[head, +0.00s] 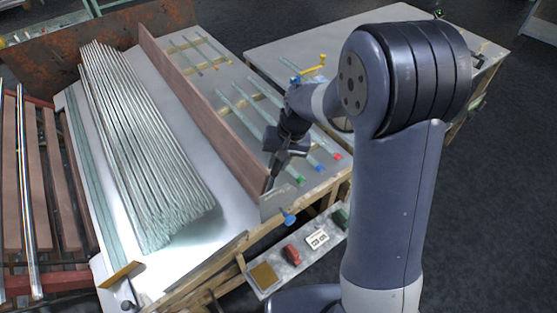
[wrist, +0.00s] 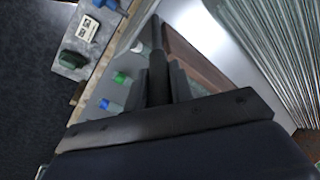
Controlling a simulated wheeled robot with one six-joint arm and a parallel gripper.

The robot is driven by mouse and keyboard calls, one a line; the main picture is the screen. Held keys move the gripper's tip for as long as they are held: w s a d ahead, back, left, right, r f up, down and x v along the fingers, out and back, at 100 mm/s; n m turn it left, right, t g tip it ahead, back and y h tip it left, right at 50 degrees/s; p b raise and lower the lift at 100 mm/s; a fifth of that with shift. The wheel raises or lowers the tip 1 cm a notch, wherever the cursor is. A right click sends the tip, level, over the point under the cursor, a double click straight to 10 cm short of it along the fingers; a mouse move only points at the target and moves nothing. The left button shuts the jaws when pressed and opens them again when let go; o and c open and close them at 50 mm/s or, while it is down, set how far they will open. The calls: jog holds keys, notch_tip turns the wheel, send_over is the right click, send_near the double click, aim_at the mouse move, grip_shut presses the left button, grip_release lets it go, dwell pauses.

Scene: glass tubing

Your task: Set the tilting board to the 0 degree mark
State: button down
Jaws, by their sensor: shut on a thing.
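My gripper (head: 275,163) is at the front end of a long reddish-brown wooden board (head: 205,113), which stands on edge beside a grey panel (head: 255,88) carrying glass tubes. In the wrist view my gripper (wrist: 158,75) is shut around a dark rod-like handle (wrist: 156,38) that sticks out past the fingers. The brown board (wrist: 195,60) runs away just beyond it. I cannot tell for certain which part tilts. A small grey plate (head: 277,202) is at the front corner below my gripper, with a blue knob (head: 288,217) under it. No degree mark is readable.
A thick bundle of glass tubes (head: 140,140) lies on a white surface to the left. Tubes with green, blue and red ends (head: 320,168) lie on the grey panel. A low shelf (head: 262,275) in front holds a red object (head: 291,254) and a card (head: 317,239).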

jog(key=shift+r, duration=0.1)
jog(key=s+a+t+h, duration=0.2)
jog(key=s+a+h, duration=0.1)
jog(key=a, duration=0.2)
jog(key=shift+r, duration=0.45)
jog(key=shift+s, duration=0.1)
jog(key=c, duration=1.3)
grip_release()
jog(key=shift+o, duration=0.2)
notch_tip(320, 180, up, 11)
jog(key=s, duration=0.2)
jog(key=shift+f, duration=0.2)
